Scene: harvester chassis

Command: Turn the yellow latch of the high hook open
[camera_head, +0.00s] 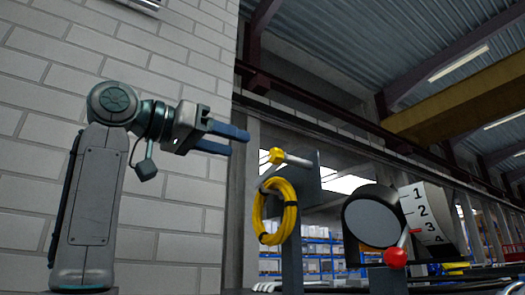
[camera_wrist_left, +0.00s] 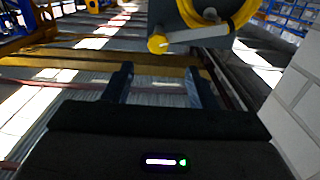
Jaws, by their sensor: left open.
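The yellow latch (camera_head: 276,155) sits at the left end of a pale bar near the top of a grey upright plate. It also shows in the left wrist view (camera_wrist_left: 157,44), at top centre beyond the fingertips. A hook below the latch carries a coil of yellow cable (camera_head: 289,222), partly seen in the left wrist view (camera_wrist_left: 238,18). My left gripper (camera_head: 240,143) is open, with blue fingers pointing right toward the latch, a little above and left of it. Nothing shows between the fingers, and they look apart from the latch. My right gripper is in neither view.
Right of the hook stands a round dark drum with a numbered white scale (camera_head: 424,212) and a red ball lever (camera_head: 395,257). A white brick wall (camera_head: 180,220) lies behind my left arm. Blue shelving (camera_head: 315,250) stands far back. Space around the latch looks clear.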

